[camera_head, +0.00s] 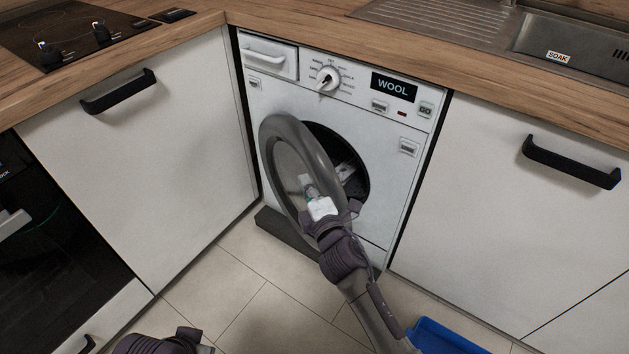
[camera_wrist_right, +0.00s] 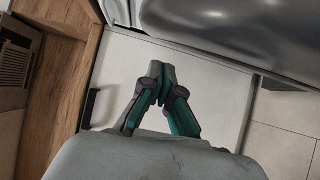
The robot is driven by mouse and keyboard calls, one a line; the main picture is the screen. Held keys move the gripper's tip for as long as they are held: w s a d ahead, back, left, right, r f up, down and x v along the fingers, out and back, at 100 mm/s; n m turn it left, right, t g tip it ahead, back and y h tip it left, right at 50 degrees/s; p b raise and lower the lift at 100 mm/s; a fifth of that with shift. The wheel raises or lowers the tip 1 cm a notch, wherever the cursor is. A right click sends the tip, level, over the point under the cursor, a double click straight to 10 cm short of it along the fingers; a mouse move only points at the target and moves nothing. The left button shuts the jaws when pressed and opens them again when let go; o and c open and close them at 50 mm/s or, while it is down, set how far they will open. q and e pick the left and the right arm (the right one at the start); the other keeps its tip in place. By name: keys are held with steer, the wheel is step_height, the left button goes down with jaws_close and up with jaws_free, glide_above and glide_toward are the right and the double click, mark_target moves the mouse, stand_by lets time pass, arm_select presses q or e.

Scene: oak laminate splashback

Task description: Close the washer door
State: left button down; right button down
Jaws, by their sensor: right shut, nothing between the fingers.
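The washer (camera_head: 400,150) is set under the counter, and its round grey door (camera_head: 312,143) stands partly open, swung out to the left. The dark drum opening (camera_head: 350,180) shows to the right of the door. My right gripper (camera_head: 305,182) is shut and empty. In the head view it overlaps the door's glass and lower right rim; I cannot tell whether it touches. In the right wrist view the closed fingertips (camera_wrist_right: 160,72) are beside a glossy grey curved surface (camera_wrist_right: 230,35), likely the door. My left gripper is not clearly visible.
White cabinets with black handles (camera_head: 118,92) (camera_head: 572,162) flank the washer. A wooden counter (camera_head: 290,35) runs above, with a hob (camera_head: 75,35) and a sink (camera_head: 570,50). A blue object (camera_head: 445,337) lies on the floor at lower right. Tiled floor (camera_head: 250,290) is clear in front.

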arm_select(q)
steer(key=shift+r, duration=0.1)
arm_select(e)
steer(key=shift+w+d+r, duration=0.1)
steer(key=shift+w+d, duration=0.55)
steer(key=shift+d, duration=0.35)
arm_select(q)
steer(key=shift+r, duration=0.1)
arm_select(e)
steer(key=shift+d, duration=0.1)
